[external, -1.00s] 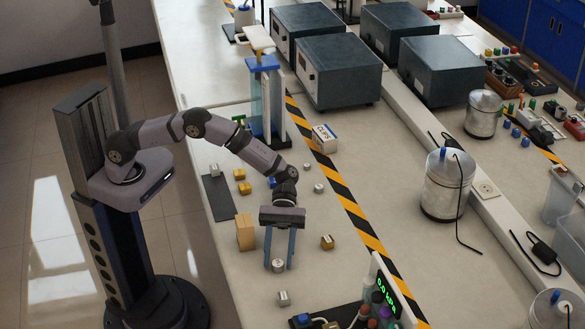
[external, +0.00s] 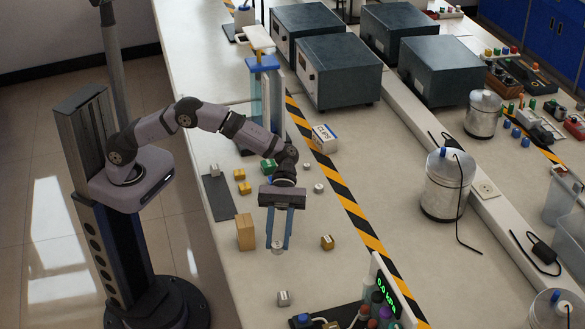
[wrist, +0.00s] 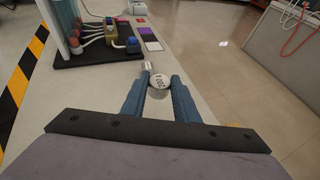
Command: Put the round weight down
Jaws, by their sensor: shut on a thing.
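The round weight (external: 278,250) is a small silver cylinder held between the tips of my gripper's blue fingers (external: 279,243). In the wrist view the weight (wrist: 159,82) shows its pale marked top, with my gripper (wrist: 159,88) shut on it from both sides. In the external view it appears a little above the light bench top, with the fingers pointing down. How large the gap beneath it is, I cannot tell exactly.
A silver weight (external: 283,298) stands nearer the front. A wooden block (external: 245,232) is left of my gripper and a brass weight (external: 327,242) right. A dark mat (external: 218,197) lies behind left. The black-and-yellow tape (external: 352,208) crosses the bench. A display stand (external: 385,285) is front right.

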